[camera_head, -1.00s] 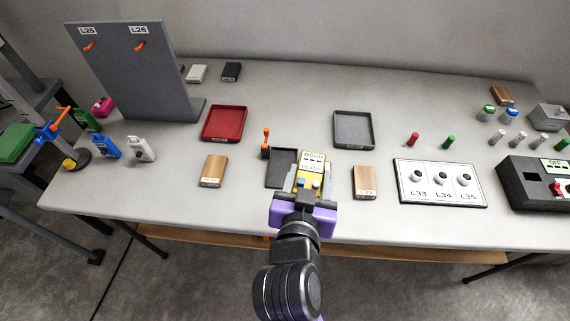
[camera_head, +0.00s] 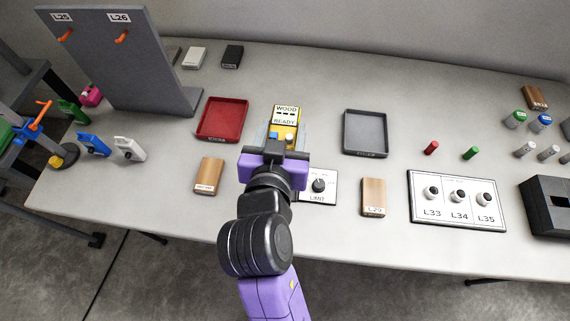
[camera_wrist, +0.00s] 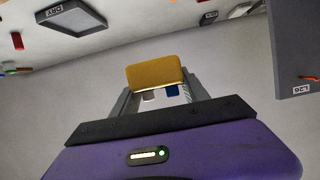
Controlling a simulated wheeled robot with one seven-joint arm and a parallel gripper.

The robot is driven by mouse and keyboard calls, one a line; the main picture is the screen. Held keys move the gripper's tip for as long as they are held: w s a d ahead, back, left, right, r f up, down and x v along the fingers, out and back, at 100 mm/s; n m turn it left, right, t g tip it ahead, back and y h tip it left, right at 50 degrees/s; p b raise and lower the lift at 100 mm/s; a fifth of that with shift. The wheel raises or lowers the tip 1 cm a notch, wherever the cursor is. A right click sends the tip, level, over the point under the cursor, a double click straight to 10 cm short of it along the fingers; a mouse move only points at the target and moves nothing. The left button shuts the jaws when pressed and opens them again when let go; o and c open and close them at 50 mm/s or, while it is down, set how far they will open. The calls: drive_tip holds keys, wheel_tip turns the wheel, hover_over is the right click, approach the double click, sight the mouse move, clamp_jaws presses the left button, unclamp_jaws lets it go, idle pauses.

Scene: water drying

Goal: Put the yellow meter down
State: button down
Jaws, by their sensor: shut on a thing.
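The yellow meter (camera_head: 286,118) has a display reading WOOD and READY, with a blue and a white button below. My gripper (camera_head: 283,138) is shut on its lower part, and the meter sits over the table between the red tray and the grey tray. In the wrist view the meter's yellow end (camera_wrist: 155,73) shows between the fingers of my gripper (camera_wrist: 165,97). I cannot tell whether the meter touches the table.
The red tray (camera_head: 222,119) lies left and the grey tray (camera_head: 366,133) right. Wood blocks (camera_head: 207,176) (camera_head: 373,197) and a LIMIT dial panel (camera_head: 318,186) lie nearer. A grey upright board (camera_head: 110,65) with orange hooks stands left. Table behind the meter is clear.

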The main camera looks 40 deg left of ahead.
wheel_tip(320, 180, down, 19)
drive_tip(key=shift+r+b, duration=0.1)
drive_tip(key=shift+b, duration=0.65)
drive_tip(key=shift+f, duration=0.2)
drive_tip(key=c, duration=0.6)
unclamp_jaws()
drive_tip(key=shift+r, duration=0.1)
drive_tip(key=shift+r, duration=0.2)
drive_tip(key=v, duration=1.2)
drive_tip(key=shift+f+b, duration=0.2)
drive_tip(key=shift+b, duration=0.2)
